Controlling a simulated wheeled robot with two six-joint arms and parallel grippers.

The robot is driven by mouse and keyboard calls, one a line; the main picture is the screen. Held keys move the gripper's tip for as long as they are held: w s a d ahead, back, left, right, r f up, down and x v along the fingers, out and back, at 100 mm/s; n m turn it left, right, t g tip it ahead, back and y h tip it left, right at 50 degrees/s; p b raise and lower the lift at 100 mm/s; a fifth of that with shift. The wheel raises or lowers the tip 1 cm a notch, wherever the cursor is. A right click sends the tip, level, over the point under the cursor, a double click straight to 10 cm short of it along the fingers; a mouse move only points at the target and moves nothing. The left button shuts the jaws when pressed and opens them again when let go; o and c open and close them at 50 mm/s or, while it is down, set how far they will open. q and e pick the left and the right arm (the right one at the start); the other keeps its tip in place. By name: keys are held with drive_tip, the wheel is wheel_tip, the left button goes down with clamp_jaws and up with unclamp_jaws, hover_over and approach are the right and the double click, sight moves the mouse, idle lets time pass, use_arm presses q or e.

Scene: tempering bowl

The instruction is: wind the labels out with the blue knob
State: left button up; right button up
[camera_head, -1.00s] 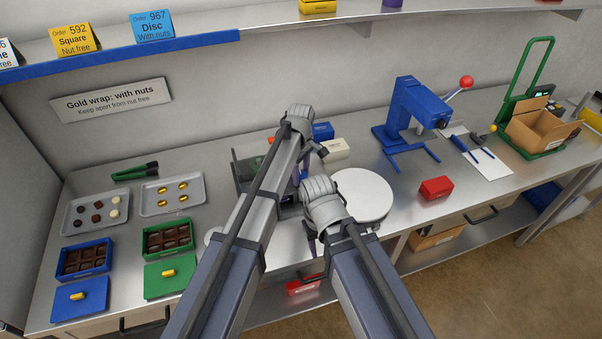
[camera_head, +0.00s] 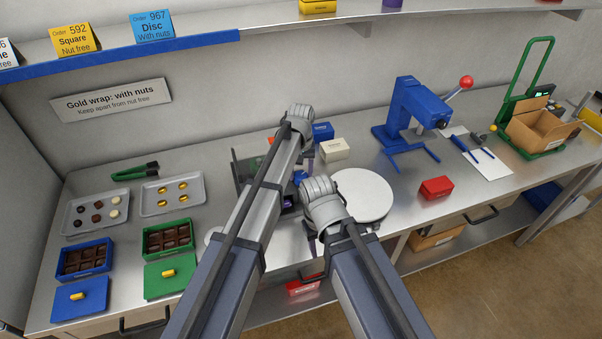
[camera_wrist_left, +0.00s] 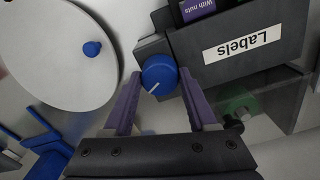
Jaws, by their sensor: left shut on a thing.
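The blue knob (camera_wrist_left: 159,75) with a white pointer line sits on the side of the dark label box (camera_wrist_left: 187,45) in the left wrist view. My left gripper (camera_wrist_left: 160,82) has its two purple fingers on either side of the knob and is shut on it. A purple label (camera_wrist_left: 197,9) reading "With nuts" shows at the box's slot, beside the white "Labels" plate (camera_wrist_left: 242,45). In the head view the box (camera_head: 240,168) is partly behind my left arm, which also hides most of that gripper. My right gripper is mostly hidden below its wrist.
A white disc (camera_head: 366,194) stands right of the box. Trays (camera_head: 203,184) and chocolate boxes fill the left of the bench. A blue press (camera_head: 408,110), red box (camera_head: 436,188) and green-framed stand (camera_head: 540,150) are to the right.

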use_arm(q)
drive_tip(key=m, duration=1.2)
drive_tip(key=shift+m, duration=0.4)
drive_tip(key=m, duration=1.3)
drive_tip(key=o, duration=1.4)
drive_tip(key=shift+c, duration=0.2)
drive_tip(key=shift+r, duration=0.1)
